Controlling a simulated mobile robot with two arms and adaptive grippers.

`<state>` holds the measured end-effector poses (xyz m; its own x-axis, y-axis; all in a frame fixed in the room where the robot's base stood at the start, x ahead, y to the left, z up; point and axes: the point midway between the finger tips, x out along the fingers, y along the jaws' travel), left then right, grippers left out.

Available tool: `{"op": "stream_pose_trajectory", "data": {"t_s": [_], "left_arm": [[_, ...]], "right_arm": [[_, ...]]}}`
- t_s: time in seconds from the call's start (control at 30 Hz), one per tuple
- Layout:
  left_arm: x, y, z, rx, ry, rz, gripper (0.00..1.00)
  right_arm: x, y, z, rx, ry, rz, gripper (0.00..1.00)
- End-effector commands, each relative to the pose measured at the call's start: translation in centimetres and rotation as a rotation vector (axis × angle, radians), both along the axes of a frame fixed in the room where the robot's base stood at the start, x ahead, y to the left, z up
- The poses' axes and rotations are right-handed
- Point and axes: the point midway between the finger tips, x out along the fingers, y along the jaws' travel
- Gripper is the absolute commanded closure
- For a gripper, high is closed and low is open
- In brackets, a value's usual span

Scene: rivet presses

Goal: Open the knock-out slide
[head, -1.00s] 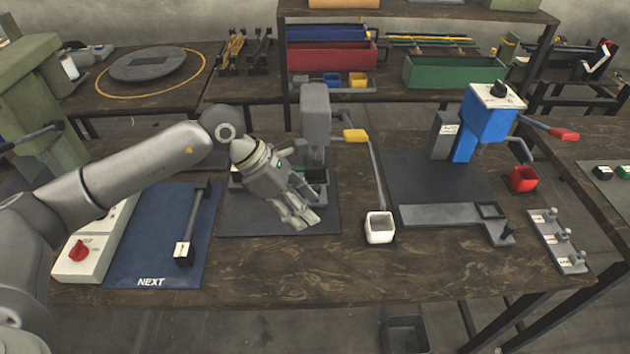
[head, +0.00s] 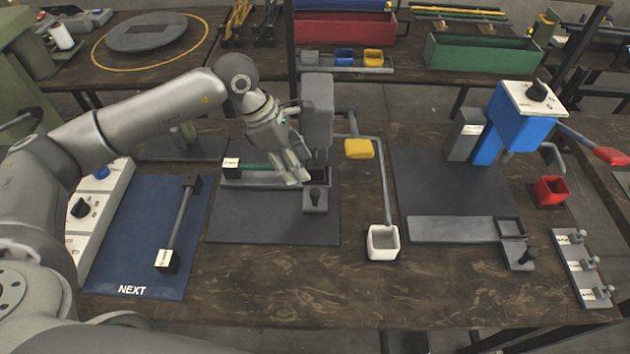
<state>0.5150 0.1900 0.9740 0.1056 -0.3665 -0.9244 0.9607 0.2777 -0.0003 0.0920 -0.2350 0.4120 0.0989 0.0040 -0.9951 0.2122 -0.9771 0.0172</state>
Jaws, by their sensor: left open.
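The grey press (head: 317,100) stands on a dark mat left of the table's middle. At its foot is a small grey slide block (head: 316,203) with a black knob. A longer grey rail with a green strip (head: 255,168) and a white-labelled black end lies to its left. My left gripper (head: 300,178) points down beside the press column, just behind and left of the knob. Its fingers are open and hold nothing visible. It hides part of the rail and the press base. No readable label tells which part is the knock-out slide. My right gripper is not in view.
A yellow-ended lever (head: 358,148) and a white cup (head: 383,242) are right of the press. The blue press (head: 515,120), with its flat grey slide (head: 465,229), stands farther right. A blue mat (head: 135,230) holds a labelled bar. The front table strip is clear.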

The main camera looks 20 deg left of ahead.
Motion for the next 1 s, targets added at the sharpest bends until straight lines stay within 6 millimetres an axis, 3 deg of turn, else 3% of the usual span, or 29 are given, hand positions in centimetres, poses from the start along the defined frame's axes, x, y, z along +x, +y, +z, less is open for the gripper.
{"op": "stream_pose_trajectory", "data": {"t_s": [0.2, 0.5, 0.9, 1.0], "left_arm": [[0.3, -1.6, -3.6, -0.002, 0.005, -0.002, 0.56], [0.8, -3.3, -7.9, -0.002, 0.004, -0.001, 0.56], [0.9, -3.6, -8.9, -0.001, 0.0, -0.001, 0.56], [0.9, -3.6, -8.9, -0.001, 0.0, -0.001, 0.67]], "right_arm": [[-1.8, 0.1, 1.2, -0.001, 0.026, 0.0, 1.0], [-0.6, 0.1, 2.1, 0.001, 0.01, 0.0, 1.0], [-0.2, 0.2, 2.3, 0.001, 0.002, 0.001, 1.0], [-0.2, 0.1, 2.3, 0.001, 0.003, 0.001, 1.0]]}}
